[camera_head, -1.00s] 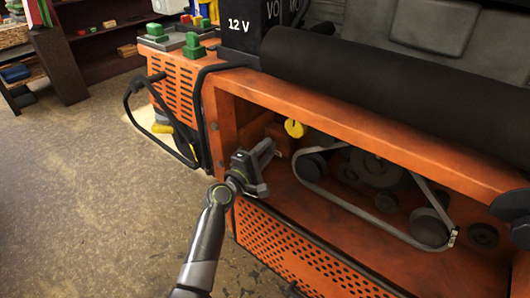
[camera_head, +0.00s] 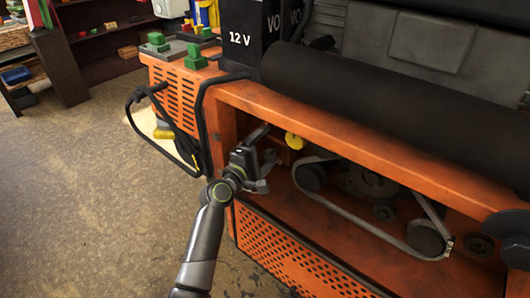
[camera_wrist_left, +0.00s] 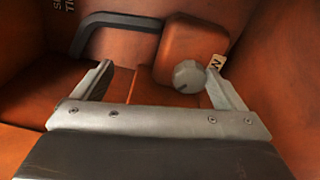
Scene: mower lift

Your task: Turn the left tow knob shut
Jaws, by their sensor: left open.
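My left gripper (camera_head: 267,159) is open and reaches into the left end of the orange machine's open bay. In the left wrist view, a grey round knob (camera_wrist_left: 189,76) sits on the front of an orange block (camera_wrist_left: 190,42). It lies between the spread fingers in the picture, nearer the right one, and no finger visibly touches it. A yellow round knob (camera_head: 295,141) shows just right of the gripper in the head view. The grey knob is not seen there; the gripper probably covers it. My right gripper is not in view.
A dark bar (camera_wrist_left: 120,20) runs left of the orange block. The bay's orange frame (camera_head: 350,145) closes in above. A belt (camera_head: 345,215) with pulleys lies to the right. A black cable (camera_head: 165,125) hangs on the machine's left side. The floor (camera_head: 90,200) at left is clear.

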